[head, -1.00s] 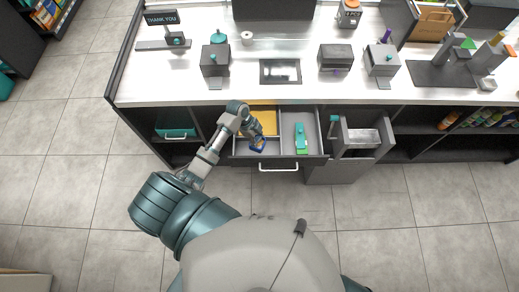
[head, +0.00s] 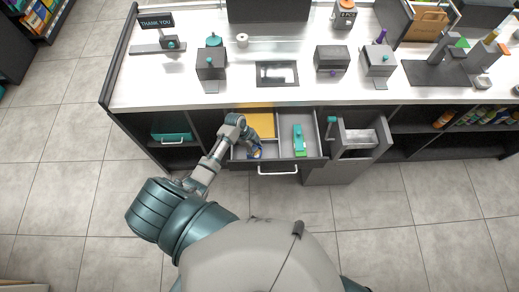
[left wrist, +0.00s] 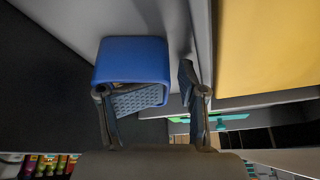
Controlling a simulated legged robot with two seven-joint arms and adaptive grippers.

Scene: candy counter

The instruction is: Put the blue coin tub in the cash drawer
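The cash drawer (head: 262,168) is pulled out below the counter. The blue coin tub (left wrist: 131,58) is in its left compartment, close to the fingers in the left wrist view; in the head view only a little blue shows (head: 257,155). My left gripper (left wrist: 165,92) reaches into that compartment. Its fingers are apart: the left pad overlaps the tub's near side, and the right finger stands clear of the tub beside the compartment wall. Whether the left pad touches the tub, I cannot tell. My right gripper is not in view.
A yellow piece (head: 261,124) lies at the back of the drawer, and a teal-and-green object (head: 299,140) is in the compartment to the right. An open grey bin (head: 355,138) stands right of the drawer. The counter (head: 150,93) above holds several dark devices.

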